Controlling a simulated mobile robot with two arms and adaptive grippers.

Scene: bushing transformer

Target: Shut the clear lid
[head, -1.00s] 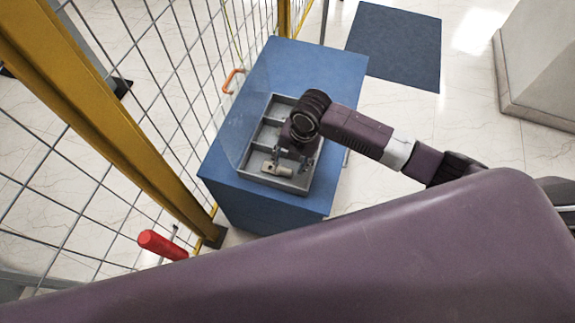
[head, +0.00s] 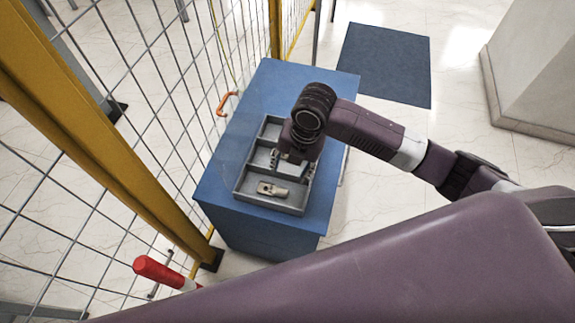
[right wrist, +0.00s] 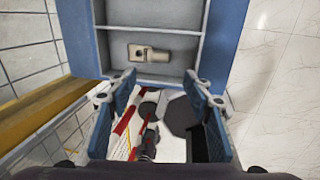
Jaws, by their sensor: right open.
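The grey tray (head: 272,204) sits on the blue cabinet and is divided into compartments. The clear lid is hard to make out; a faint pale patch (head: 238,138) left of the tray may be it, raised. A beige metal fitting (head: 272,189) lies in the near compartment and also shows in the right wrist view (right wrist: 149,53). My right gripper (head: 282,160) is over the middle of the tray, open and empty. In the right wrist view its fingers (right wrist: 160,82) are spread apart below the fitting. My left gripper is not in view.
The blue cabinet (head: 225,190) stands beside a wire mesh fence with a yellow post (head: 105,140). An orange handle (head: 226,103) is at the fence side. A red-handled thing (head: 158,270) is at lower left. Open floor with a dark mat (head: 388,62) lies beyond.

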